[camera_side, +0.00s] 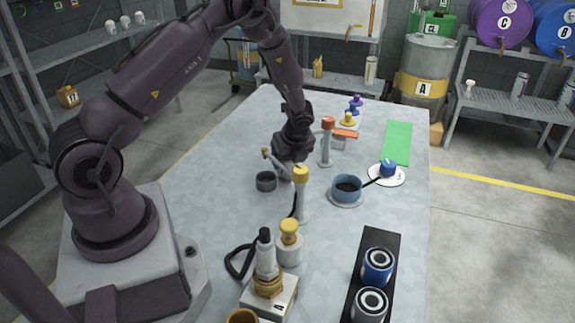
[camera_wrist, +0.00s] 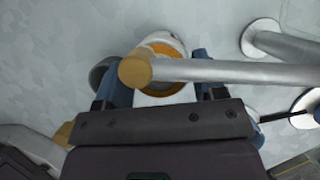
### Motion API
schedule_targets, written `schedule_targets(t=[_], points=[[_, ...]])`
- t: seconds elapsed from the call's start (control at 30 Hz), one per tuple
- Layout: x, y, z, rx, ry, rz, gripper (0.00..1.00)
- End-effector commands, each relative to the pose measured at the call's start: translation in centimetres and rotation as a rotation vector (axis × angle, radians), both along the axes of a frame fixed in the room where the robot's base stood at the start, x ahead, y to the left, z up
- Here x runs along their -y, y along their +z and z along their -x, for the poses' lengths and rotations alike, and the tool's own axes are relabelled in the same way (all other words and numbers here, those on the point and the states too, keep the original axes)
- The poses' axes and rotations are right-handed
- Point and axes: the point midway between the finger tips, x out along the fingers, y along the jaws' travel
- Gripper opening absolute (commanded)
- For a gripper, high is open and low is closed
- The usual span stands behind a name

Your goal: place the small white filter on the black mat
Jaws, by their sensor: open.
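A black mat (camera_side: 352,290) lies as a narrow strip at the front right of the table. A blue-sided can-shaped filter (camera_side: 377,265) stands on it, and a white-and-grey filter (camera_side: 369,304) stands in front of that one, also on the mat. I cannot tell if the latter is the small white filter. My gripper (camera_side: 290,168) is over the middle of the table, far from the mat, partly hidden behind a yellow-capped post. In the wrist view its blue fingers (camera_wrist: 160,82) are apart, either side of a white part with an orange ring (camera_wrist: 162,48); contact is unclear.
The yellow-capped post (camera_side: 303,205) stands close by my gripper and crosses the wrist view. A dark cup (camera_side: 266,181) is just left, a blue cup on a saucer (camera_side: 346,189) right. A pump assembly (camera_side: 268,287) stands in front. A green mat (camera_side: 397,143) lies bare.

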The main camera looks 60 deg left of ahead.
Motion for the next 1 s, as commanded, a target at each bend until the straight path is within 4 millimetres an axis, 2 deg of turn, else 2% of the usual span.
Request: schedule_targets(t=[0.1,0.3,0.4,0.5,0.77,0.93,1.0], points=[[-0.3,-0.7,0.0,0.000,0.000,0.000,0.64],[-0.3,-0.7,0.0,0.001,0.000,0.000,0.64],[-0.3,-0.7,0.0,0.001,0.000,0.000,0.41],[-0.3,-0.6,0.0,0.002,-0.001,-0.001,0.22],[-0.3,-0.4,-0.1,0.002,0.000,-0.001,0.22],[-0.4,0.8,-0.1,0.004,0.001,-0.001,0.22],[0.8,0.6,-0.1,0.000,-0.005,0.000,0.22]])
